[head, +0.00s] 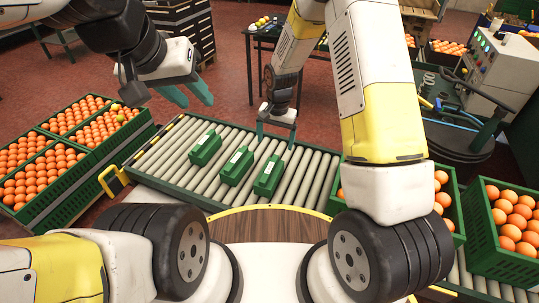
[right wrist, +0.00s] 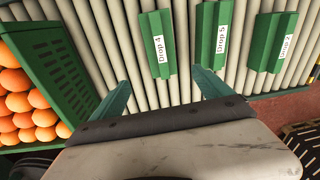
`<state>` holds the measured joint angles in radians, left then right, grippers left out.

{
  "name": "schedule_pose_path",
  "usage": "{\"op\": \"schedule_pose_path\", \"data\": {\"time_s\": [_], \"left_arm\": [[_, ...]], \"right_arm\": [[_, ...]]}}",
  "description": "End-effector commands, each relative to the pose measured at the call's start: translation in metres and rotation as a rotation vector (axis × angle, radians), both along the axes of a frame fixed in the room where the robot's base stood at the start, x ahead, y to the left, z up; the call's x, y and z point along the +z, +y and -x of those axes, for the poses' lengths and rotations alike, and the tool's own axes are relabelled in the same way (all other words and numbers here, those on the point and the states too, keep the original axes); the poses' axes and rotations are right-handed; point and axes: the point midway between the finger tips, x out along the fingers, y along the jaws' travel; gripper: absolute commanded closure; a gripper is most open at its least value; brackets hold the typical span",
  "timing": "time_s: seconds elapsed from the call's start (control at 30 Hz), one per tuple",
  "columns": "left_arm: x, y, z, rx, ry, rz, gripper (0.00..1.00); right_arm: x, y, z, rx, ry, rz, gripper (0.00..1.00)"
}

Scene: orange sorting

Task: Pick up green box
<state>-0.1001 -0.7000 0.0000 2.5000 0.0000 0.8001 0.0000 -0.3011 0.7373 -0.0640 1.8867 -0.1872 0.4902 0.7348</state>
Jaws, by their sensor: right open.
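Three green boxes with white labels lie on the roller conveyor (head: 160,155). In the head view they are the left box (head: 205,148), the middle box (head: 237,168) and the right box (head: 268,177). The right wrist view shows their labels: "Drop 4" (right wrist: 157,62), "Drop 5" (right wrist: 209,68) and "Drop 2" (right wrist: 263,55). My right gripper (head: 276,138) is open and empty above the conveyor, behind the right box. In the wrist view its fingers (right wrist: 160,77) stand apart, with the "Drop 4" box ahead between them. My left gripper (head: 197,102) is open and empty, up and left beyond the conveyor.
Green crates of oranges (head: 68,170) stand left of the conveyor. Another orange-filled crate (head: 483,235) is at the right, and one stands close to the conveyor's right end. A small table (head: 262,42) with fruit is behind. Bare rollers lie around the boxes.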

Motion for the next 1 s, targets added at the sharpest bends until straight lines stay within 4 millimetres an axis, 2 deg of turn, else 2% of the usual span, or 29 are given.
{"op": "schedule_pose_path", "data": {"time_s": [0.03,0.1,0.2,0.67,0.9,1.0], "left_arm": [[0.000,0.000,0.000,0.000,0.000,0.000,0.64],[0.000,0.000,0.000,0.000,0.000,0.000,0.64],[0.000,0.000,0.000,0.000,0.000,0.000,0.64],[0.000,0.000,0.000,0.000,0.000,0.000,0.64],[0.000,0.000,0.000,0.000,0.000,0.000,0.64],[0.000,0.000,0.000,0.000,0.000,0.000,0.64]], "right_arm": [[-0.024,0.005,0.001,-0.006,0.022,0.011,0.11],[-0.049,0.011,0.002,-0.019,0.039,0.021,0.11],[-0.075,0.017,0.004,-0.031,0.056,0.032,0.11],[-0.130,0.020,0.008,-0.042,0.070,0.042,0.11],[-0.165,0.020,0.011,-0.042,0.070,0.041,0.11],[-0.172,0.020,0.010,-0.043,0.069,0.040,0.11]]}}
